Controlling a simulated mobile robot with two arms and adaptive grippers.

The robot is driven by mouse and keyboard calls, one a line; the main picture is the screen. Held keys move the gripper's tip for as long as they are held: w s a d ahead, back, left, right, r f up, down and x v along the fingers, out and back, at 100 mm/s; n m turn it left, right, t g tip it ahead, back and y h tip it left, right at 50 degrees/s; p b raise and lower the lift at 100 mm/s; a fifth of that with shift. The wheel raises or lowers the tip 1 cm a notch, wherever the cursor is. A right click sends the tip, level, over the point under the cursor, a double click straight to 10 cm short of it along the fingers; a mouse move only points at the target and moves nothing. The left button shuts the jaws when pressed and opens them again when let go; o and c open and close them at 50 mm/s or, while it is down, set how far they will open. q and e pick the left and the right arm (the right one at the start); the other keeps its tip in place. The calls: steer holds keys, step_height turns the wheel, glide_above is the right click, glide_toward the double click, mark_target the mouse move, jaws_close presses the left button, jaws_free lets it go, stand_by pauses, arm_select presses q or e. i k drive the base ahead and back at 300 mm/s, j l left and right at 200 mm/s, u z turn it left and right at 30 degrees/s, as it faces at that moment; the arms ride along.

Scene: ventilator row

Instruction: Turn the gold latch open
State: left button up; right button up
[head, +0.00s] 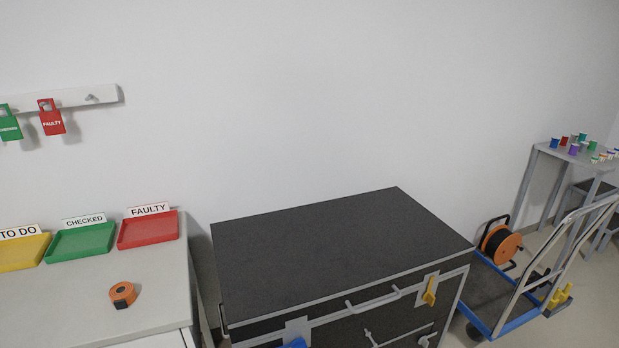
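The gold latch (430,291) is a yellow lever on a light plate at the upper right of the front of a dark case (340,247). The lever stands close to upright, tilted slightly. A blue latch (296,343) sits on another light plate at the front left, cut off by the bottom edge of the head view. A metal handle (373,301) lies between the two latches. Neither of my grippers is in view.
A counter (70,300) at the left holds yellow, green (80,242) and red (148,229) trays and an orange tape measure (122,294). A blue-edged trolley (490,322) with a cable reel (501,245) stands close to the case's right. The case top is clear.

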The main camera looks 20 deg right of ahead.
mark_target(428, 297)
steer(key=l+z, duration=0.1)
steer(key=z, duration=0.35)
steer(key=i+z, duration=0.15)
steer(key=z, duration=0.3)
steer(key=l+z, duration=0.1)
steer(key=z, duration=0.4)
steer(key=i+j, duration=0.05)
